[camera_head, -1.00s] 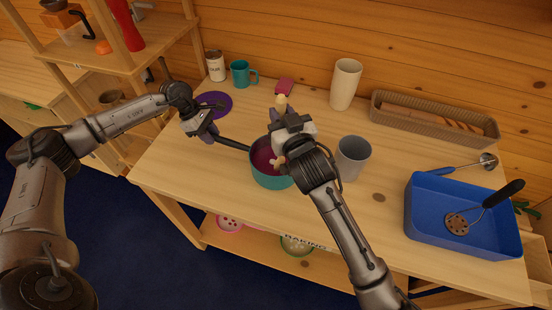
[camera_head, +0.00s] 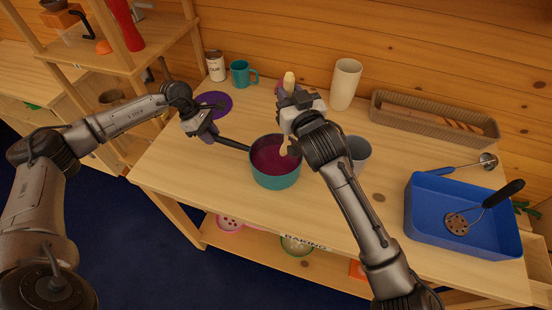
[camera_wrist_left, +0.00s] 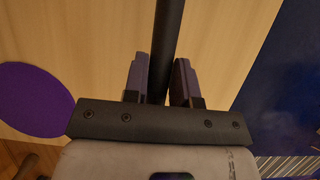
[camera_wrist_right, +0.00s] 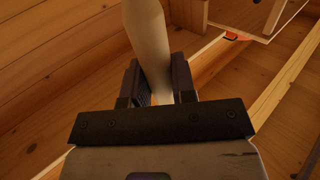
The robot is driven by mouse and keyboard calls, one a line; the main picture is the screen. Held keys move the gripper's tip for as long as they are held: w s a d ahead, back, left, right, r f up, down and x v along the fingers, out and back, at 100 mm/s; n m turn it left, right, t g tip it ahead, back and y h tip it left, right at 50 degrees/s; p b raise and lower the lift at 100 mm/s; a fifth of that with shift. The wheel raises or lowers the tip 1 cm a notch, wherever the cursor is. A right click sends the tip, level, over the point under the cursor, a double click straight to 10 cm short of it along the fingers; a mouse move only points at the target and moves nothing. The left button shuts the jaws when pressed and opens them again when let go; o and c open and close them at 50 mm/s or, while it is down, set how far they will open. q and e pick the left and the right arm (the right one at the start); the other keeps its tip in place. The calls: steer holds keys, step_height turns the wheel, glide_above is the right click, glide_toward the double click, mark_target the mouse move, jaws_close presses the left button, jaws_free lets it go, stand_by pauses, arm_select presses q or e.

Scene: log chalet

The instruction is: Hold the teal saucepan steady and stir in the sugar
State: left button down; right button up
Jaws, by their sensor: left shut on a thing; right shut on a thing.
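The teal saucepan (camera_head: 275,180) stands upright on the wooden table with dark red-purple contents (camera_head: 270,157). My left gripper (camera_head: 213,136) is shut on its dark handle (camera_head: 233,145), which also runs between the fingers in the left wrist view (camera_wrist_left: 167,50). My right gripper (camera_head: 290,95) is shut on a pale wooden spoon (camera_head: 289,80), held roughly upright at the pan's right side. The spoon shaft shows between the fingers in the right wrist view (camera_wrist_right: 150,45). Its lower end shows by the pan's right rim; its tip is hard to make out. I see no separate sugar in the pan.
A grey cup (camera_head: 360,152) stands right of the pan, partly behind my right arm. A teal mug (camera_head: 241,73), a labelled can (camera_head: 215,66), a purple disc (camera_head: 215,104) and a cream tumbler (camera_head: 345,84) stand behind. A blue bin (camera_head: 462,240) and wicker basket (camera_head: 434,118) are right.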

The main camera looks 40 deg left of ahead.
mark_target(290, 75)
steer(key=shift+r, duration=2.9)
arm_select(q)
steer(key=c, duration=0.8)
jaws_free()
steer(key=shift+c, duration=0.2)
